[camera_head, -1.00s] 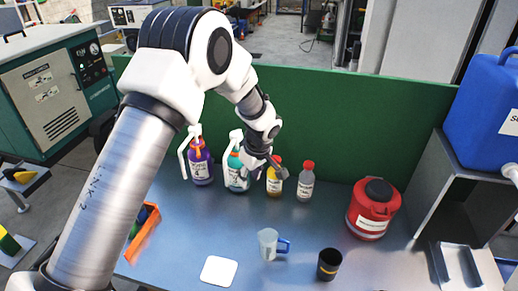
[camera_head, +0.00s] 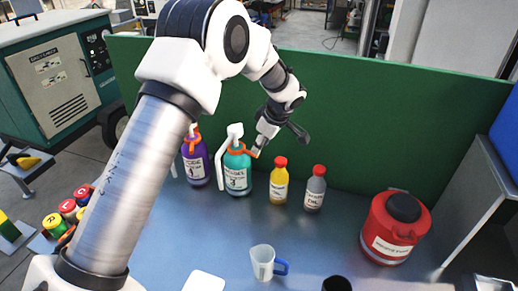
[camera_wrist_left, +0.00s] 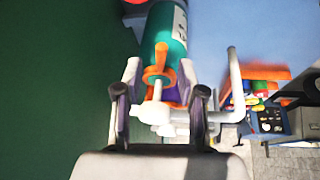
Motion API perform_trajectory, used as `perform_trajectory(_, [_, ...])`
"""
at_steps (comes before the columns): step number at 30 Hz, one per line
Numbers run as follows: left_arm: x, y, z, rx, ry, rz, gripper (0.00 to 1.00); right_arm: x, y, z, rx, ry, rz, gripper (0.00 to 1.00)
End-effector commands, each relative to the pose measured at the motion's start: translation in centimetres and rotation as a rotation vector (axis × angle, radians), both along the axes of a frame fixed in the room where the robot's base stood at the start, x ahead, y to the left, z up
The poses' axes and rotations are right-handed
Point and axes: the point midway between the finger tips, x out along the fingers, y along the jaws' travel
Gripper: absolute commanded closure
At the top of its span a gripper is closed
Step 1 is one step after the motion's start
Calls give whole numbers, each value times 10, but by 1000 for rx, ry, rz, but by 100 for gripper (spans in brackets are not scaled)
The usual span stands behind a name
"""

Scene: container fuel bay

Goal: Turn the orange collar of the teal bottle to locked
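The teal bottle (camera_head: 237,173) stands upright at the back of the bench, with a white pump head and an orange collar (camera_head: 238,151) at its neck. In the left wrist view the collar (camera_wrist_left: 158,73) shows with an orange tab along the teal body (camera_wrist_left: 172,22). My left gripper (camera_head: 272,138) is just right of the collar in the head view. In the wrist view its two fingers (camera_wrist_left: 160,92) are apart, one on each side of the collar and neck. I cannot tell whether they touch it. My right gripper is not in view.
A purple bottle (camera_head: 195,163) stands left of the teal one; yellow (camera_head: 279,185) and grey (camera_head: 314,192) bottles stand right. A green partition (camera_head: 400,125) rises behind. A red container (camera_head: 392,235) and a clear cup (camera_head: 262,262) stand nearer. The mid-bench is clear.

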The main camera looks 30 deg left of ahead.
Motion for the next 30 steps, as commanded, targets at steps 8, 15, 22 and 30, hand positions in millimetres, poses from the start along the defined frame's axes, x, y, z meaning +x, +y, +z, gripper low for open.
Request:
perform_trajectory(8, [3,15,-33,0,1,0,61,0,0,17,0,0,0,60])
perform_trajectory(15, [3,15,-36,0,0,0,68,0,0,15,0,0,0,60])
perform_trajectory(22, [3,15,-35,-1,-1,0,100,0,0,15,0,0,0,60])
perform_trajectory(30, [2,15,-37,-1,-1,-18,100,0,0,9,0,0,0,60])
